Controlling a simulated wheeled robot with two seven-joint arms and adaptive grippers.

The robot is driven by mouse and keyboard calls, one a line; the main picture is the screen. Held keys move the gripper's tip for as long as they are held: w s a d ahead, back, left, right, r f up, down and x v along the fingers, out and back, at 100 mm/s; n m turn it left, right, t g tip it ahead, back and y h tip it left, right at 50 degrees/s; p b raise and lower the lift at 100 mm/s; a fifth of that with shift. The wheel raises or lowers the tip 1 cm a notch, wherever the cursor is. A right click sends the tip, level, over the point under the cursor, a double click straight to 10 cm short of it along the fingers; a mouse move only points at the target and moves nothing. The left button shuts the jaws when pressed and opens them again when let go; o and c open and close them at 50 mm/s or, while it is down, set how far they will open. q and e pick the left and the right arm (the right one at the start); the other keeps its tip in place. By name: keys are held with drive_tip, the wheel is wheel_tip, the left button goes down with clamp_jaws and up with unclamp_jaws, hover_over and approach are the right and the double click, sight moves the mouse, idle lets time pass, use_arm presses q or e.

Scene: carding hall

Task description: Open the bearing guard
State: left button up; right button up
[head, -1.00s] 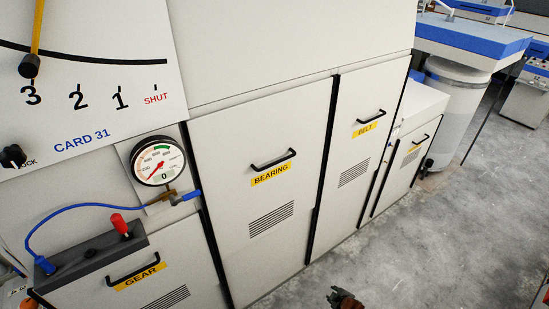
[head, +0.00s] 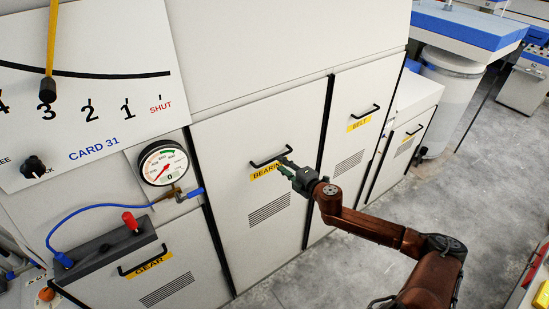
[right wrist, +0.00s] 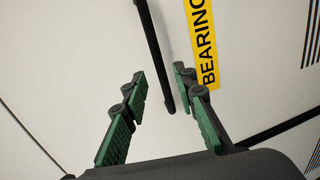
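The bearing guard (head: 230,150) is a pale upright panel with a black bar handle (head: 262,163), a yellow BEARING label (head: 264,173) and a vent. It looks closed. My right gripper (head: 284,164) is at the handle's right end in the head view. In the right wrist view, the right gripper (right wrist: 160,88) is open, its green-padded fingers apart. The black handle (right wrist: 157,60) runs down between the fingertips, nearer the right finger; I cannot tell whether it touches. The BEARING label (right wrist: 203,40) lies beyond the right finger. My left gripper is not in view.
The GEAR guard (head: 172,277) is at the lower left and the BELT guard (head: 352,140) to the right, both with handles. A pressure gauge (head: 163,163) with a blue hose hangs left of the bearing guard. Grey floor (head: 440,195) is open at right.

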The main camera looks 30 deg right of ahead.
sight(274, 158)
drive_tip(key=p+x, duration=0.1)
drive_tip(key=x, duration=0.5)
drive_tip(key=shift+c, duration=0.2)
clamp_jaws()
idle(0.5)
